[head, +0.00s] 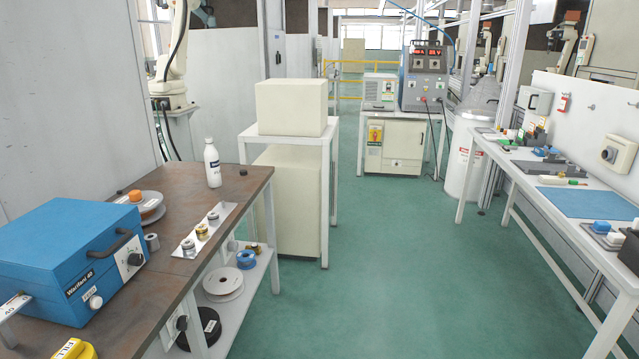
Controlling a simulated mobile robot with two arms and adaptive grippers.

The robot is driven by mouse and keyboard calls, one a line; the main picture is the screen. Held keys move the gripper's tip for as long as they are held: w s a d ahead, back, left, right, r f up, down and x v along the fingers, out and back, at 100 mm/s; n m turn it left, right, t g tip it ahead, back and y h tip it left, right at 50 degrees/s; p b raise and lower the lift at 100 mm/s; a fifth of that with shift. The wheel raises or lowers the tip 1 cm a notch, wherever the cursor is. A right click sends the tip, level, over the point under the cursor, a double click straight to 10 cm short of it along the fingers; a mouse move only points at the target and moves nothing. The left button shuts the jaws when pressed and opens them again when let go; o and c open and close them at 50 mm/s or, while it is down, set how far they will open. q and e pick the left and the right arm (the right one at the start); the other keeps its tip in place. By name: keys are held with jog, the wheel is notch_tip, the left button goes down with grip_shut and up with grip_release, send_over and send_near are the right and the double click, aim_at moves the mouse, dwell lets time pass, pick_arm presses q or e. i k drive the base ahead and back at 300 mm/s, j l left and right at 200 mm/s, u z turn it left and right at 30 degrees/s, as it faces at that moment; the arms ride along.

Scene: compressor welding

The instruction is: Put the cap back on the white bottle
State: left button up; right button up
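The white bottle (212,165) stands upright near the far edge of the brown-topped table (165,290), at the left of the head view. It has a dark label band, and its narrow neck looks white with no dark cap on it. A small black round piece (243,171) lies on the same table to the right of the bottle, near the far right corner; it may be the cap, but it is too small to be sure. Neither of my grippers shows in this view.
A blue welding box (65,250) fills the table's near left. A wire spool (147,205) with an orange piece and a tray of small rolls (187,245) stand nearer than the bottle. A cream block (290,107) rises on a stand behind. Green floor (390,270) is clear rightward.

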aim_at(210, 157)
jog(key=i+l+u, duration=0.3)
jog(key=i+u, duration=0.15)
jog(key=i+l+u, duration=0.4)
jog(key=i+l, duration=0.15)
jog(key=i+l+u, duration=0.1)
jog(key=i+l, duration=0.35)
jog(key=i, duration=0.3)
jog(key=i+l+u, duration=0.1)
jog(key=i+l, duration=0.4)
jog(key=i, duration=0.2)
jog(key=i+l+u, duration=0.1)
jog(key=i+l, duration=0.45)
jog(key=i, duration=0.15)
